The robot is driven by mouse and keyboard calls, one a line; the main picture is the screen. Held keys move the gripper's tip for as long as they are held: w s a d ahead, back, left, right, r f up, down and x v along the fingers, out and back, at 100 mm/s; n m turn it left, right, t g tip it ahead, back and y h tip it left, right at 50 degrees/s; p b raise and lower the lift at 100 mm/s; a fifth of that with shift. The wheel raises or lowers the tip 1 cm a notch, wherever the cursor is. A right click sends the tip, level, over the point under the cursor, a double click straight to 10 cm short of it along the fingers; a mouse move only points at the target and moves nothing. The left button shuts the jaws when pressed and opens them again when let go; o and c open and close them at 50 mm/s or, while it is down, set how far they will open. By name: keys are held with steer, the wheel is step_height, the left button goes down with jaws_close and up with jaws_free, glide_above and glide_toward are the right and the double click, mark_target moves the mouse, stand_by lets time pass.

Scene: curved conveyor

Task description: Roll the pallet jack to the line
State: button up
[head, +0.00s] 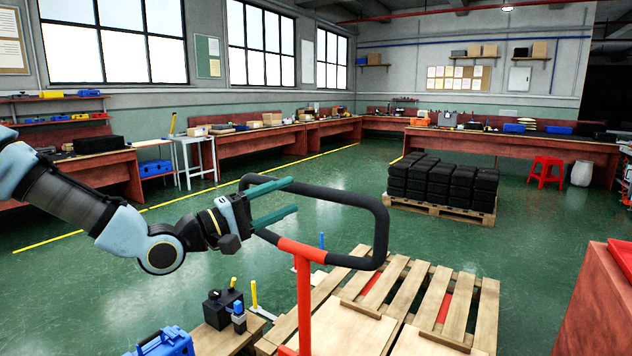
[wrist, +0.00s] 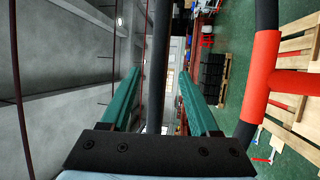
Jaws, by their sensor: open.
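The pallet jack has a red upright stem (head: 304,310) and a black looped handle (head: 378,225), in the lower middle of the head view. Its red parts show between the slats of an empty wooden pallet (head: 488,315). My gripper (head: 294,197) has two teal fingers spread apart at the left side of the loop. In the wrist view a dark bar of the handle (wrist: 162,50) runs between the open fingers, with no clear contact. The red stem joint (wrist: 262,75) is at the right there. A yellow line (head: 180,199) crosses the floor behind my arm.
A pallet with stacked black crates (head: 440,185) stands farther back. A red stool (head: 546,172) is at the right, and a red-topped bench (head: 600,300) at the near right. A blue toolbox (head: 165,343) is low at the left. Workbenches line the walls. Green floor is open around the crates.

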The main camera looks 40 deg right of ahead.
steer(key=p+x, duration=0.2)
steer(key=x, duration=0.6)
steer(key=shift+d, duration=0.15)
jaws_close()
stand_by(1.1)
